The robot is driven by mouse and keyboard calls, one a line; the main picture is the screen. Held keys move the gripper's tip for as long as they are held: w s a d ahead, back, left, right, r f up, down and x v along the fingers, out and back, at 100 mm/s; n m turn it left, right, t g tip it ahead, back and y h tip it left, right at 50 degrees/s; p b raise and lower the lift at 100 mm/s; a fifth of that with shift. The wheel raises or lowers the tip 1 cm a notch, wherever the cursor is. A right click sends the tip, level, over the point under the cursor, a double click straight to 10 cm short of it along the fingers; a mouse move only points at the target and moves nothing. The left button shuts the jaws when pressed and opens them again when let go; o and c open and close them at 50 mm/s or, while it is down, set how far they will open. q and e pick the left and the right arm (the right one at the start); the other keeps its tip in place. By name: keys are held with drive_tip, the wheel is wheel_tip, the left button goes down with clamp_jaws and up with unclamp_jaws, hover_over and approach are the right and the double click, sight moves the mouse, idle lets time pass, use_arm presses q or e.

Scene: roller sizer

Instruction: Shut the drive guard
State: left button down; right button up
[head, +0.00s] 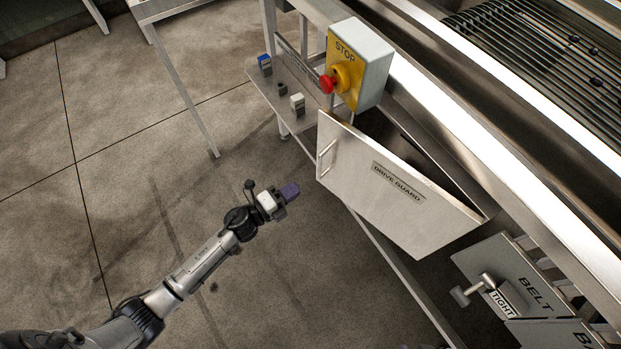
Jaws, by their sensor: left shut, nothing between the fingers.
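The drive guard (385,205) is a pale metal panel labelled DRIVE GUARD on the side of the machine. It stands ajar, with a dark gap behind its top edge. Its handle (327,160) is a small upright bar near the panel's left edge. My left gripper (291,191) is shut and empty, to the left of the guard and a little below the handle in the picture, apart from both. My right gripper is not in view.
A yellow and grey STOP box (364,67) with a red button (328,84) stands above the handle. A small shelf (265,92) with little blocks is to its left. A BELT panel with a T-handle (474,289) is at lower right. Open floor lies left.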

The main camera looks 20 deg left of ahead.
use_arm(q)
drive_tip(key=b+x, duration=0.1)
drive_tip(key=x, duration=0.5)
drive_tip(key=shift+w, duration=0.2)
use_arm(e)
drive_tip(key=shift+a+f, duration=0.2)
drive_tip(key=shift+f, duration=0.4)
use_arm(q)
drive_tip(key=shift+d, duration=0.1)
